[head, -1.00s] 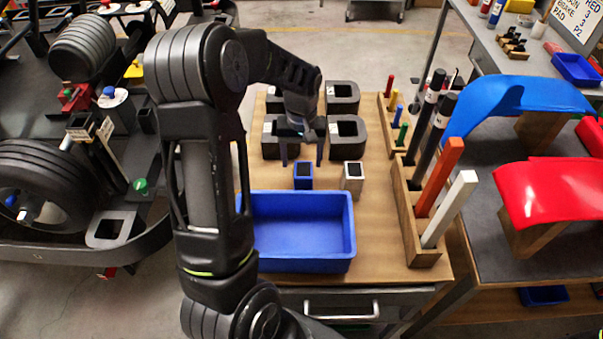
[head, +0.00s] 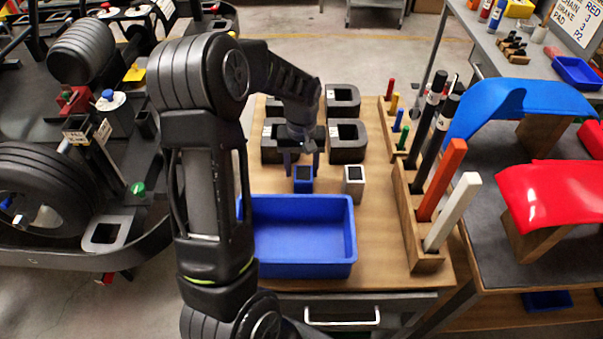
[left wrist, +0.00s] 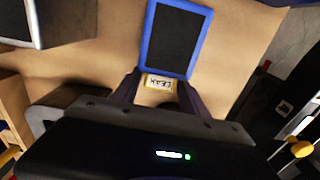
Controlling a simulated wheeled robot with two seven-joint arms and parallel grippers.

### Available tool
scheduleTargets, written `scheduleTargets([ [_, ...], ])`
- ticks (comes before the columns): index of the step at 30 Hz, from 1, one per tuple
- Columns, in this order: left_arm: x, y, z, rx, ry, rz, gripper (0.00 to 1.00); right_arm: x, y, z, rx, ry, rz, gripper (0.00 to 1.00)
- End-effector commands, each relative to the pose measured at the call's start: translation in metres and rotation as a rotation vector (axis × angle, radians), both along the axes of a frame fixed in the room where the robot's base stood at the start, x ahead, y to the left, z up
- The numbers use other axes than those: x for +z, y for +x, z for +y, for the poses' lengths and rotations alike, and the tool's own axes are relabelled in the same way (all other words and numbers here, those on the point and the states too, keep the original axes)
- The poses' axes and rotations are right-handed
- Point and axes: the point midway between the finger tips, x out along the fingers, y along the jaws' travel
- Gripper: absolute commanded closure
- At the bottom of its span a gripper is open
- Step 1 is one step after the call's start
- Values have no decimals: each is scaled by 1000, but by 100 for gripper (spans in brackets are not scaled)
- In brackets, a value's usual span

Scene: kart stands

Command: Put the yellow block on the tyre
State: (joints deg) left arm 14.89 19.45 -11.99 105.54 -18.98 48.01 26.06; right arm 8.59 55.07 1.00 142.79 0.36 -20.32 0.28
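A small yellow block-like piece (head: 134,73) shows on the dark kart at the upper left, beside a stacked black tyre (head: 82,50). Another large black tyre (head: 40,170) stands at the left edge. My left gripper (head: 302,168) is over the wooden table with its fingers apart, just at the blue block with a dark top (head: 303,180). In the left wrist view the fingers (left wrist: 158,88) flank the near end of that blue block (left wrist: 172,40); contact is not clear. My right gripper is not in view.
A silver block (head: 353,181) stands just right of the blue one. Black square blocks (head: 346,150) stand behind. An empty blue bin (head: 300,264) is in front. A wooden rack (head: 424,259) with upright bars stands at the right.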

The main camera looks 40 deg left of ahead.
Motion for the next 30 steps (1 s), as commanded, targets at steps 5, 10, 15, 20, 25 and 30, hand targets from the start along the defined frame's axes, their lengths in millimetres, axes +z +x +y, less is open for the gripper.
scheduleTargets([
  [5,0,0,0,0,0,0,65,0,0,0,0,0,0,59],
  [10,0,0,0,0,0,0,79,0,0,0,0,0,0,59],
  [15,0,0,0,0,0,0,93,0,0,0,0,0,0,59],
  [20,0,0,0,0,0,0,100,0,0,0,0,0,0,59],
  [25,2,0,0,0,0,0,100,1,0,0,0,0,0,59],
  [30,20,1,0,0,1,-2,100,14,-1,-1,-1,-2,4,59],
])
